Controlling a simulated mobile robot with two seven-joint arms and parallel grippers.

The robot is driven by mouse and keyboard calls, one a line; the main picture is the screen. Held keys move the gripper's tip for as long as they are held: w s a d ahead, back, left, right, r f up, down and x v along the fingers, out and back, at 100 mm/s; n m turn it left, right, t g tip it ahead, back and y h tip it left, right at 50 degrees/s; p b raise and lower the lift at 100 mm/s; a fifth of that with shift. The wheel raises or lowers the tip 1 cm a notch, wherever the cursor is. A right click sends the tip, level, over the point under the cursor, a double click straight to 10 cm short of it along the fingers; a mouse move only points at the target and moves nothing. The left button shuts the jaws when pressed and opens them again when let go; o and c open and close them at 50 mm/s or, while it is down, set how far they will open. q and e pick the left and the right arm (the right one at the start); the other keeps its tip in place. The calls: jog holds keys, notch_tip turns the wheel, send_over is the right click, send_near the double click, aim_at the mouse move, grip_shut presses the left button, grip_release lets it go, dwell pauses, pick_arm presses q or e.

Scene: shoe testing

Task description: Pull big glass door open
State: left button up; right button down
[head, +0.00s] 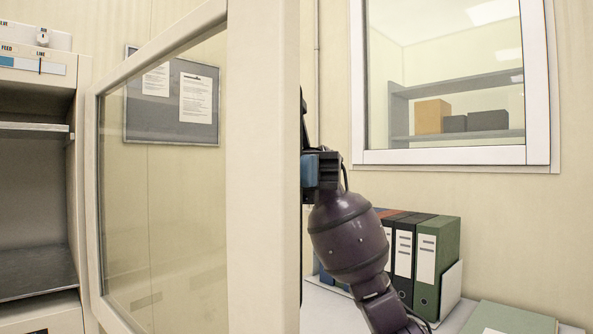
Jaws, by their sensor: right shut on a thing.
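The big glass door (165,190) stands open at an angle on the left, with a wide cream frame around a clear pane. Its far edge is beside the machine, and its near edge post (262,170) is close to me. My right gripper (312,172) is at the right side of this near post, shut on the door there. The post hides its fingertips and the exact place of the grip. My right arm comes up from the lower right. My left gripper is not in view.
The pale machine (35,190) on the left has an open, empty-looking chamber with shelves. A counter (325,305) at right holds several binders (425,260) and a green folder (508,320), close to my right arm. A window (455,90) and a notice board (172,100) are on the walls.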

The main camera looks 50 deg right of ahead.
jog(key=c, duration=1.1)
grip_release()
jog(key=v, duration=1)
jog(key=shift+w+d+b, duration=0.2)
jog(key=shift+d+b, duration=0.1)
jog(key=shift+b, duration=0.15)
